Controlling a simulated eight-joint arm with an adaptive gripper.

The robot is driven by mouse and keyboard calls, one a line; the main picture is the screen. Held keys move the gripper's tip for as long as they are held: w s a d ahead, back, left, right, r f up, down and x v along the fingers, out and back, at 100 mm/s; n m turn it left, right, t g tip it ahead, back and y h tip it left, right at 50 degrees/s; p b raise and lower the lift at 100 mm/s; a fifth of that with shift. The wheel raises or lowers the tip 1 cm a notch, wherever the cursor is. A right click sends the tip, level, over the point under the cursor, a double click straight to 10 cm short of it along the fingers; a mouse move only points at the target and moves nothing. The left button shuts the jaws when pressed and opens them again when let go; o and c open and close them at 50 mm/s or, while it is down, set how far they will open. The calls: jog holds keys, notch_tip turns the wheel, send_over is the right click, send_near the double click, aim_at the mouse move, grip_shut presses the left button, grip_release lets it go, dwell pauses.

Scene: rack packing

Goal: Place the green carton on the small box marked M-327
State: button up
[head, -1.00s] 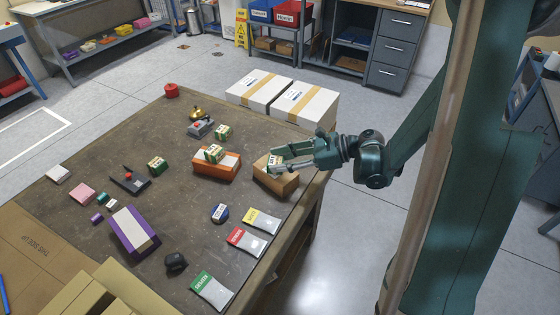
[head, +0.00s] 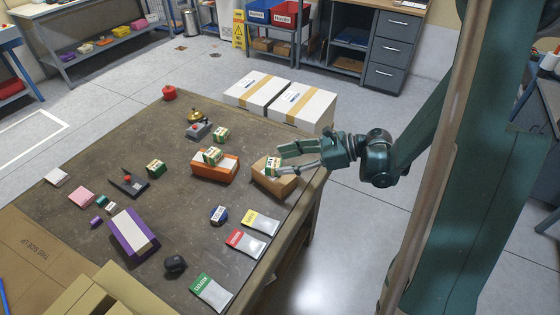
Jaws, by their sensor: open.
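A green and white carton (head: 272,165) stands on top of the small brown box (head: 270,186) near the table's right edge. I cannot read the marking on that box. My gripper (head: 280,160) is open, close to the right side of this carton, its fingers pointing left over the box. Another green carton (head: 213,156) rests on the orange box (head: 207,168) to the left. Two more green cartons lie on the table, one behind the orange box (head: 221,134) and one left of it (head: 156,168).
A purple box (head: 120,238), a black and red device (head: 128,184), a blue round tin (head: 218,214) and several pouches (head: 247,242) lie on the brown table. A brass bell (head: 195,117) stands at the back. White cartons (head: 303,106) stand beyond the table's far right edge.

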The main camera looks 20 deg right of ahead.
jog(key=p+v, duration=0.1)
jog(key=v, duration=0.8)
jog(key=shift+p, duration=0.35)
jog(key=shift+a, duration=0.15)
jog(key=s+a+r+n+h, duration=0.3)
jog(key=a+n+h, duration=0.1)
jog(key=a+n, duration=0.2)
jog(key=s+r+n+t+h, duration=0.2)
jog(key=s+r+n+h, duration=0.6)
jog(key=s+n, duration=0.6)
jog(key=shift+n, duration=1.2)
